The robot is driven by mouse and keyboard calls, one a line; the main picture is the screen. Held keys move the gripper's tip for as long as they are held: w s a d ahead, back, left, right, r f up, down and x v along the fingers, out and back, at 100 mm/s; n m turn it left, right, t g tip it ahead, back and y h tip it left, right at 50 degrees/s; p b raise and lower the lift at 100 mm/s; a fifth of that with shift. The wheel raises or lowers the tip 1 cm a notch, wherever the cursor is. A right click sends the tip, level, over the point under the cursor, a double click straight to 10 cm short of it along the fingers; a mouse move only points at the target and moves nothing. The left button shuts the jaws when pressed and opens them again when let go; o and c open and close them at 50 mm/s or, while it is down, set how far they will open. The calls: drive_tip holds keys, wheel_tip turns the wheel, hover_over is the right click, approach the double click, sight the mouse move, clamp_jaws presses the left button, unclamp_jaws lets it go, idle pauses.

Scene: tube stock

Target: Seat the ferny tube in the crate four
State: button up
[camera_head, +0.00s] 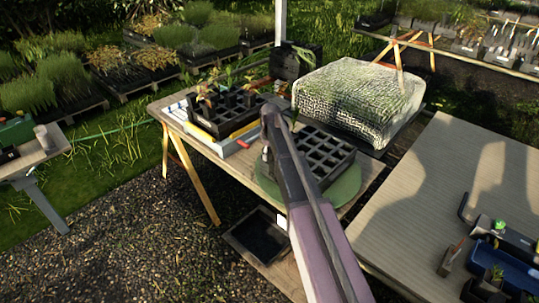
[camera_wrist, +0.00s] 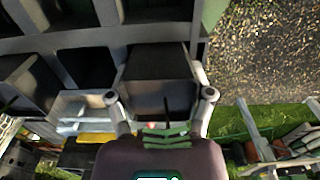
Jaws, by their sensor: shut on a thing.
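In the wrist view my gripper (camera_wrist: 161,96) has its two fingers on either side of a dark square tube (camera_wrist: 158,62). Green leafy strips (camera_wrist: 166,133) show at the near side of the tube. The tube is beside or over the edge cells of a black gridded crate (camera_wrist: 70,42); I cannot tell how deep it sits. In the head view my arm hides the gripper and most of the tube. A black crate with many empty square cells (camera_head: 326,158) lies right of the arm. No crate number is readable.
The gridded crate stands on a green round disc (camera_head: 345,188) on the wooden table. Another black crate (camera_head: 222,122) with plants stands to the left. A netted white block (camera_head: 358,92) is behind.

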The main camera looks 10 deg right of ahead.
drive_tip(key=shift+o, duration=0.3)
drive_tip(key=shift+s+f, duration=0.25)
drive_tip(key=shift+s, duration=0.05)
drive_tip(key=o, duration=1.1)
drive_tip(key=shift+c, duration=0.2)
drive_tip(key=shift+o, duration=0.6)
drive_tip(key=shift+w+f, duration=0.2)
drive_tip(key=shift+w, duration=0.05)
drive_tip(key=shift+r, duration=0.1)
drive_tip(key=shift+w+r, duration=0.15)
